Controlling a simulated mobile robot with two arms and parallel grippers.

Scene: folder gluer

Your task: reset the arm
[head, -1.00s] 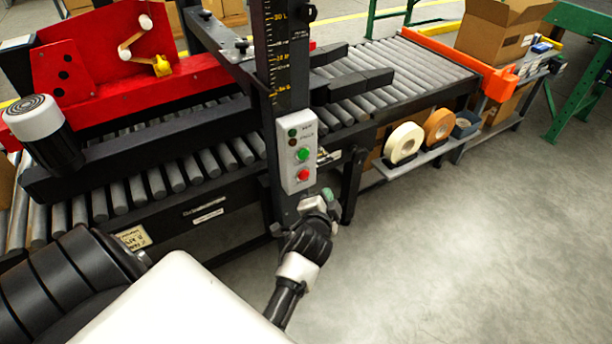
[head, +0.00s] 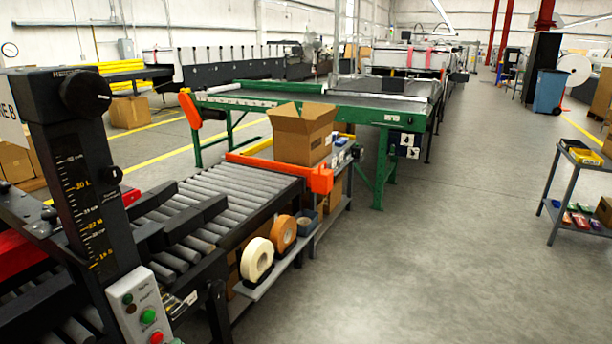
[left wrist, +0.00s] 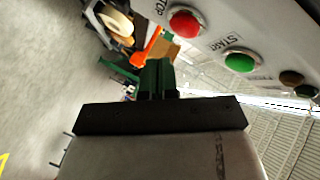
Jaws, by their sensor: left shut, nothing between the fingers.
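My left gripper (left wrist: 157,78) shows in the left wrist view, shut and empty, with its dark greenish fingers together. It is close to the light control panel (left wrist: 215,28), which has a red STOP button (left wrist: 184,23) and a green START button (left wrist: 239,62). I cannot tell from this view whether the fingers touch the panel. In the head view the control box (head: 140,308) is at the lower left on the black scaled column (head: 85,205). Neither of my arms shows in the head view now. My right gripper is in neither view.
A roller conveyor (head: 225,205) runs beside the column, with an orange end bar (head: 320,178). An open cardboard box (head: 302,135) stands behind it. Tape rolls (head: 257,259) sit on a low shelf. Grey floor (head: 430,250) is clear to the right, up to a small cart (head: 575,190).

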